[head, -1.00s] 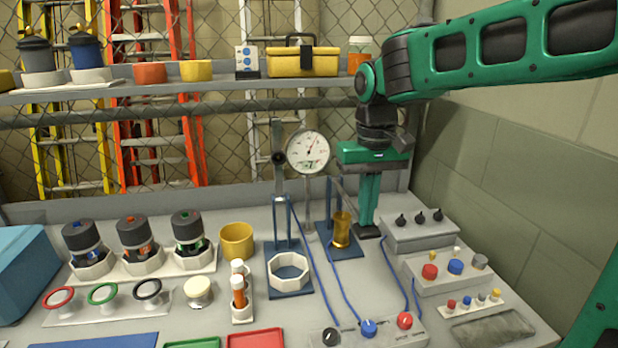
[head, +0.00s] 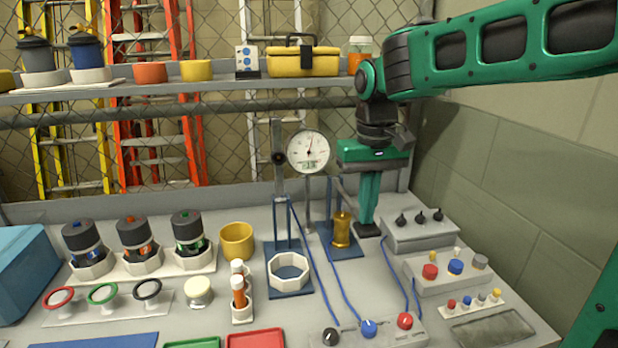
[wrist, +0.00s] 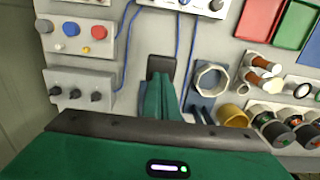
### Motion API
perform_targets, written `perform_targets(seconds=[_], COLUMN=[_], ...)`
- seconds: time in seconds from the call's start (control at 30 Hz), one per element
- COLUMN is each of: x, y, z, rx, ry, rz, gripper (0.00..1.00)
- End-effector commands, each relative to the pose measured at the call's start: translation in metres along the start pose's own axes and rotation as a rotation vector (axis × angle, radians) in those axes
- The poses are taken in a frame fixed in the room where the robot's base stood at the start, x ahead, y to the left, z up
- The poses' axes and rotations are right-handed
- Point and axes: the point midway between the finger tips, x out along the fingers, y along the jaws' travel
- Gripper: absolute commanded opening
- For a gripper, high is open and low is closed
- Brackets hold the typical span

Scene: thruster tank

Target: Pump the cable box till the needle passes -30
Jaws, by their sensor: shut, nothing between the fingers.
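A box with black, blue and red knobs (head: 368,330) stands at the front of the bench, with blue cables running from it; I take it for the cable box. The round white gauge (head: 308,152) stands on a post at the back; its needle points up and slightly right, its numbers too small to read. My gripper (head: 367,218) points down, shut and empty, right of the brass cylinder (head: 341,231). A dark pad (head: 367,230) lies at its fingertips; I cannot tell whether they touch. The wrist view also shows the shut fingers (wrist: 161,85) and this pad (wrist: 160,66).
A grey box with black toggles (head: 419,227) stands close right of my gripper, with a button box (head: 455,273) in front. A white ring on a blue stand (head: 288,271) and a yellow cup (head: 237,241) are to the left. Blue cables cross the bench between.

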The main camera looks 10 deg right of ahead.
Motion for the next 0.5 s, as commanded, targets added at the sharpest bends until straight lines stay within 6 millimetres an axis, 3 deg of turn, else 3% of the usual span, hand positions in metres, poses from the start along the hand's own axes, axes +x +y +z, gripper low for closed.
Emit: perform_targets(seconds=[0.5], x=[-0.070], y=[0.000], z=[0.000], rx=[0.001], ry=[0.002], rz=[0.000], gripper=[0.00])
